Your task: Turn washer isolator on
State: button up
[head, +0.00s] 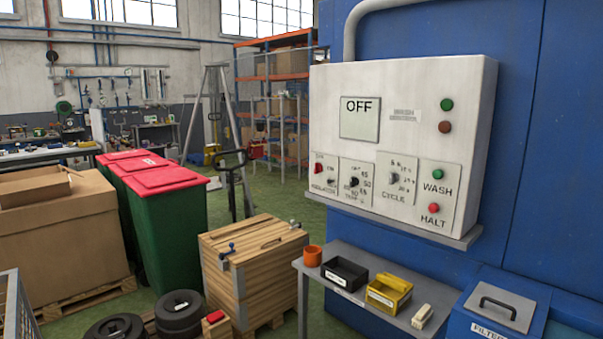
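The washer control box (410,140) is a pale panel mounted on a blue wall at the right of the head view. Its display (360,118) reads OFF. The isolator plate (324,177) is at the lower left of the box, with a red part at its upper left and a small dark knob or lever; its exact setting is too small to tell. Right of it are a temperature dial (354,182), a cycle dial (394,179), a green WASH button (437,174) and a red HALT button (434,208). My gripper is not in view.
A grey bench (343,292) below the box holds an orange cup (312,256), a black bin (344,273) and a yellow bin (388,291). A blue filter box (490,315) stands right. A wooden crate (252,265) and green bins (165,215) stand left.

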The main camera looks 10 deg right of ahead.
aim_at(318, 167)
jog(key=k, duration=0.3)
jog(key=z, duration=0.15)
jog(key=i, duration=0.6)
jog(key=u, duration=0.1)
jog(key=k, duration=0.7)
jog(key=u, duration=0.5)
jog(key=i, duration=1.45)
jog(key=u, duration=0.35)
